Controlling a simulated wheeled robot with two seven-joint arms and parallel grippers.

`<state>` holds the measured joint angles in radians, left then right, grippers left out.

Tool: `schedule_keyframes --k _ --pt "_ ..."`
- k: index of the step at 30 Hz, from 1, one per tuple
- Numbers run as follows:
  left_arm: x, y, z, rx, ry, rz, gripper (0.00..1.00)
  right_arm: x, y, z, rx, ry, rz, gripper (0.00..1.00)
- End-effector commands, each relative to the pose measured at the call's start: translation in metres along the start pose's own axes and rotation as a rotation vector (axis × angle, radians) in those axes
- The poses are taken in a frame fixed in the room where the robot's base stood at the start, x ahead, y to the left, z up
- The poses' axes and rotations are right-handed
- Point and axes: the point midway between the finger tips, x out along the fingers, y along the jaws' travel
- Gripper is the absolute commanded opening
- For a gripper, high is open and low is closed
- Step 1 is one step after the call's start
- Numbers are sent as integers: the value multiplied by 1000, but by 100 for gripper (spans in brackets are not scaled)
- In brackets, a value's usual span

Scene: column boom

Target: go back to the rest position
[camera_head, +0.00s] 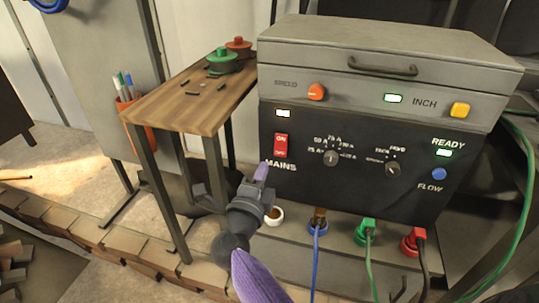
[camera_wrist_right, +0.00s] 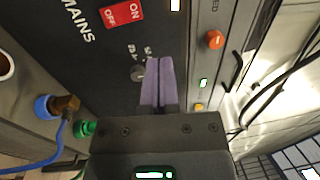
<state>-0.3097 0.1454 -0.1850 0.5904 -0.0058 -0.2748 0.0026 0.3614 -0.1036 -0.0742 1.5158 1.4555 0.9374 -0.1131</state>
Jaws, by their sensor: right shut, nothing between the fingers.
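My right gripper (camera_head: 262,171) is in front of the dark control panel (camera_head: 330,190) of a grey machine, just below and left of the red MAINS switch (camera_head: 281,146). Its purple fingers are closed together and empty; they also show in the right wrist view (camera_wrist_right: 157,82), near a dial (camera_wrist_right: 138,73). The red switch (camera_wrist_right: 122,13) is beyond the fingertips there. I cannot tell whether the fingertips touch the panel. My left gripper is not in view.
A wooden table (camera_head: 185,105) with a green and a red round part stands left of the machine. Coloured plugs with cables (camera_head: 366,232) sit below the panel. A low brick edge (camera_head: 120,242) runs along the floor. An orange pen holder (camera_head: 128,100) hangs behind.

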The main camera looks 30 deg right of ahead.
Motion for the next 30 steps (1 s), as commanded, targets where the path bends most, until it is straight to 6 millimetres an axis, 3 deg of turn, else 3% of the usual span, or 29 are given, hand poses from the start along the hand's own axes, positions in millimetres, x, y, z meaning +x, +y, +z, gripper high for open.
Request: schedule_keyframes --k 15,18,20,23,24,26,27,29,30 --pt "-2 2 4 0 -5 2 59 -5 -1 0 0 0 -1 0" --pt "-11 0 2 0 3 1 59 -12 8 5 -126 -81 -28 0" --pt "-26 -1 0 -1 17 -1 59 -31 33 13 -352 -250 -60 0" --pt "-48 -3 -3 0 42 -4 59 -90 110 9 -773 -630 -49 0" --pt "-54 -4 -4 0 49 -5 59 -118 142 -3 -918 -780 -22 0" --pt "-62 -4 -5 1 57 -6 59 -159 185 -30 -1102 -984 31 0" --pt "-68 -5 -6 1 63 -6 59 -186 209 -54 -1215 -1114 74 0" --pt "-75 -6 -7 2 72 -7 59 -225 240 -97 -1367 -1300 148 0" --pt "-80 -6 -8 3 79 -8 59 -250 255 -129 -1459 -1418 202 0"
